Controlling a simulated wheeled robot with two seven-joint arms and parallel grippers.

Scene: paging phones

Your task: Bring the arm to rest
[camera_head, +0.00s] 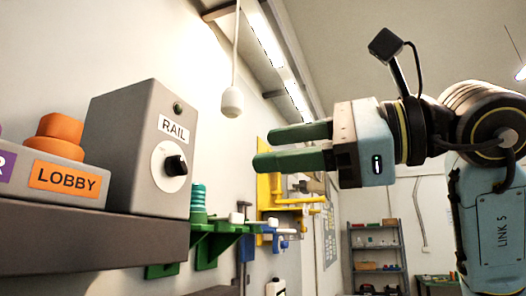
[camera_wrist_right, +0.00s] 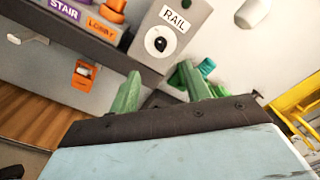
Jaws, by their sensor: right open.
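My right gripper (camera_head: 292,147) is in the middle of the head view, with two green fingers apart and nothing between them. It points left toward the wall, level with the grey RAIL box (camera_head: 130,140) and clear of it. Its green fingers also show in the right wrist view (camera_wrist_right: 158,88), with the RAIL box (camera_wrist_right: 172,32) beyond them. My right arm (camera_head: 490,205) comes in from the right, bent, with a link marked LINK 5. My left gripper is not in either view.
The RAIL box stands on a dark shelf (camera_head: 90,240) beside the orange LOBBY button (camera_head: 58,130). A white pull (camera_head: 232,100) hangs on a cord. Green and yellow wall holders (camera_head: 285,200) sit beyond the gripper. A shelving rack (camera_head: 377,255) stands at the back.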

